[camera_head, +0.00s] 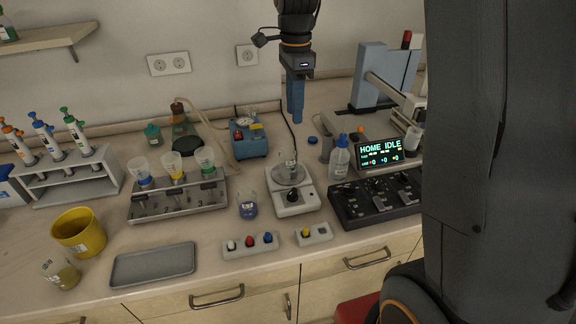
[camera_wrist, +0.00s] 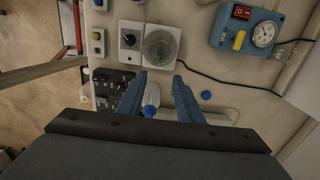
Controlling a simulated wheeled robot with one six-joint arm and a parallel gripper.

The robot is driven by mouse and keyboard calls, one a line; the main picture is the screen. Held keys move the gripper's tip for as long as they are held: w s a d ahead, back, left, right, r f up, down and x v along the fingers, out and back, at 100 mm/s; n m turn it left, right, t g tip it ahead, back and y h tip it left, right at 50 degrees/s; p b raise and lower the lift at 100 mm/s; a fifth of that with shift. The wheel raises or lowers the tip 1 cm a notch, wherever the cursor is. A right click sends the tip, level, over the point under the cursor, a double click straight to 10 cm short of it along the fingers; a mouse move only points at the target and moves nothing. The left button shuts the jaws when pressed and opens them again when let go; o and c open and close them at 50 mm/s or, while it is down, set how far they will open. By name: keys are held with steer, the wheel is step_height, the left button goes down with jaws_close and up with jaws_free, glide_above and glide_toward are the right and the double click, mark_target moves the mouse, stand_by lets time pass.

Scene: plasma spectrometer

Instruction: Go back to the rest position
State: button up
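My gripper (camera_head: 295,104) hangs above the bench behind the hotplate stirrer, fingers pointing down. In the wrist view my gripper (camera_wrist: 158,86) has its two blue fingers spread apart, with nothing held between them. The wash bottle (camera_head: 339,160) stands on the bench to the right of the stirrer. In the wrist view the wash bottle (camera_wrist: 150,98) shows below, between the fingers in the picture. The stirrer (camera_head: 293,200) carries a glass vessel (camera_head: 289,170). The instrument's display (camera_head: 380,152) reads HOME IDLE.
A blue pump with gauge (camera_head: 249,143), a funnel rack (camera_head: 178,200), a pipette rack (camera_head: 68,176), a yellow bucket (camera_head: 80,233) and a grey tray (camera_head: 153,264) stand to the left. A black knob panel (camera_head: 374,199) sits at right. Button boxes (camera_head: 250,245) line the front edge.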

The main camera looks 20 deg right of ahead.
steer(key=shift+r+b, duration=0.3)
steer(key=shift+r, duration=1.1)
steer(key=shift+s+f, duration=0.1)
steer(key=s+f+n+t+b, duration=0.1)
steer(key=s+f+n+b, duration=0.5)
steer(key=s+f+n, duration=1.2)
steer(key=shift+s+f, duration=0.3)
steer(key=shift+s, duration=0.15)
